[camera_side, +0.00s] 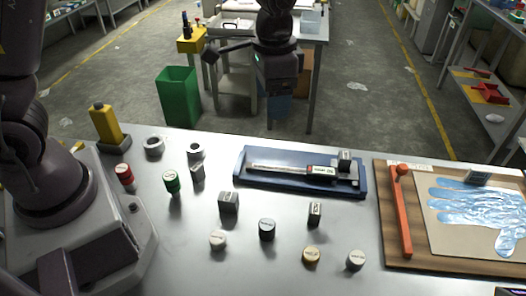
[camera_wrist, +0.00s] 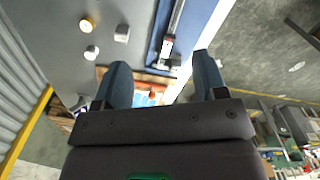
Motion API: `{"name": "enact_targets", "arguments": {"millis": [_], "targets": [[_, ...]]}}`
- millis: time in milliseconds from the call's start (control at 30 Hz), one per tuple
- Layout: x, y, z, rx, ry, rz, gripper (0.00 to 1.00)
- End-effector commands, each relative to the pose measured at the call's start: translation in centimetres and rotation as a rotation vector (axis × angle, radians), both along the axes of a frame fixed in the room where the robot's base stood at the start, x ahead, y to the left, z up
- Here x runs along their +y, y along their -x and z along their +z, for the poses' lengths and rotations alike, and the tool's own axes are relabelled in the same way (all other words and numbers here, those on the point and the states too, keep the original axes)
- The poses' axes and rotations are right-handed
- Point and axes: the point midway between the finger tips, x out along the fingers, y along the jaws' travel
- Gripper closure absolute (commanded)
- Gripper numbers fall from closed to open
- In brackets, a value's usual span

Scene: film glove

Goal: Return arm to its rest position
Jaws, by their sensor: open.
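My gripper (camera_side: 281,88) hangs raised beyond the table's far edge in the side view, clear of everything on the table. In the wrist view its two dark fingers stand wide apart with nothing between them (camera_wrist: 162,68). The steel table (camera_side: 180,240) lies below. A shiny blue film glove (camera_side: 480,212) lies flat on a tan sheet on a wooden board (camera_side: 395,255) at the right. An orange-red bar (camera_side: 403,212) lies along the board's left side.
A blue tray (camera_side: 250,180) with a caliper-like tool (camera_side: 290,170) lies at the table's back. Several small cylinders and blocks, including a green one (camera_side: 171,182), stand mid-table. A green bin (camera_side: 178,97) and workbench stand behind.

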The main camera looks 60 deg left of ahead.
Motion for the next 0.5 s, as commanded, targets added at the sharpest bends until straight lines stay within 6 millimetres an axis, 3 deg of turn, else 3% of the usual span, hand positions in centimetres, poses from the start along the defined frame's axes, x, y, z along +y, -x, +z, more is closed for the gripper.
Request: {"name": "enact_targets", "arguments": {"millis": [33, 200, 500], "targets": [[0.7, 1.6, 1.8, -0.029, 0.003, 0.039, 0.35], [2.7, 6.8, 5.8, -0.114, 0.017, 0.156, 0.35], [5.2, 15.5, 9.4, -0.3, 0.063, 0.306, 0.35]]}}
